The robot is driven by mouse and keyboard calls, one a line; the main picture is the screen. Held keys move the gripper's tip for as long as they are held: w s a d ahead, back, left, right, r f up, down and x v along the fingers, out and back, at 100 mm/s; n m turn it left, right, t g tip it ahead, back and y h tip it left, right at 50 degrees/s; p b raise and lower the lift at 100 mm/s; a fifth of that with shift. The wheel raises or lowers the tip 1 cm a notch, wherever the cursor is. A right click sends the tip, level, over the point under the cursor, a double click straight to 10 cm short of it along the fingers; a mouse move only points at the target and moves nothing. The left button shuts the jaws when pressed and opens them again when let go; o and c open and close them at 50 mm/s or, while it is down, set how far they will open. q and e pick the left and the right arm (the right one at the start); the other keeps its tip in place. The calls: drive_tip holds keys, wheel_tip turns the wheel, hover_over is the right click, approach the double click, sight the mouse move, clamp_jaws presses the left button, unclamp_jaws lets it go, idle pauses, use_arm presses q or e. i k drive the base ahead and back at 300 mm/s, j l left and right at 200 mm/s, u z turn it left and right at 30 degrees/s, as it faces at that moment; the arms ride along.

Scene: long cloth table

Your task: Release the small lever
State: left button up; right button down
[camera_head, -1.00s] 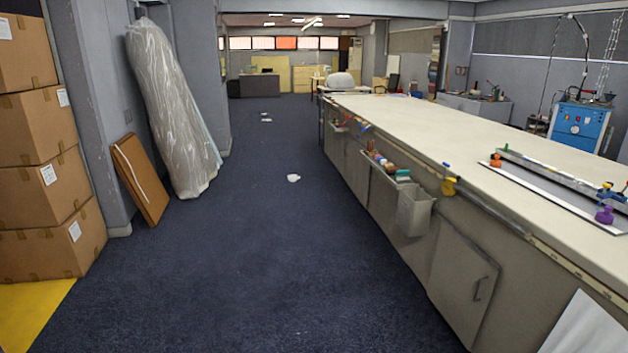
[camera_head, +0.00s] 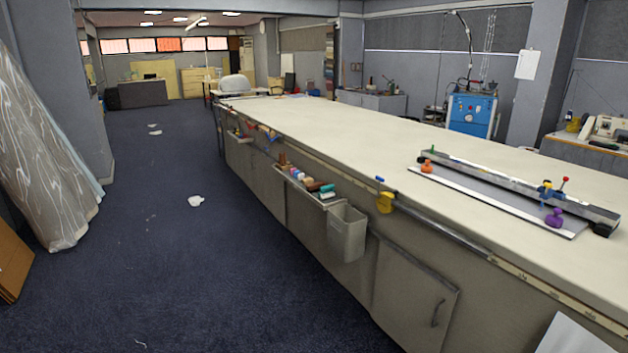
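A long metal rail device (camera_head: 520,182) lies on the right part of the long cloth table (camera_head: 350,137). Near its right end is a blue clamp-like part (camera_head: 546,191), and close by stands a small lever with a red knob (camera_head: 564,182). A purple knob (camera_head: 554,218) and an orange knob (camera_head: 427,166) sit on the flat strip (camera_head: 490,196) along the device's front. Which part is the small lever is too small to tell for certain. Neither of my grippers is in view.
A bin (camera_head: 347,233) and a tray of spools (camera_head: 307,186) hang on the table's side. A yellow clamp (camera_head: 385,202) sits at its edge. Blue carpet (camera_head: 190,270) is clear on the left, apart from white scraps (camera_head: 195,201). A wrapped roll (camera_head: 45,160) leans at far left.

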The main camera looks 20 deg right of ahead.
sight(567, 179)
drive_tip(key=i+z, duration=0.6)
drive_tip(key=z, duration=0.15)
drive_tip(key=i+j+z, duration=0.1)
drive_tip(key=i+z, duration=0.7)
drive_tip(key=i+j+z, duration=0.2)
drive_tip(key=z, duration=0.25)
drive_tip(key=i+j, duration=0.05)
drive_tip(key=i, duration=0.05)
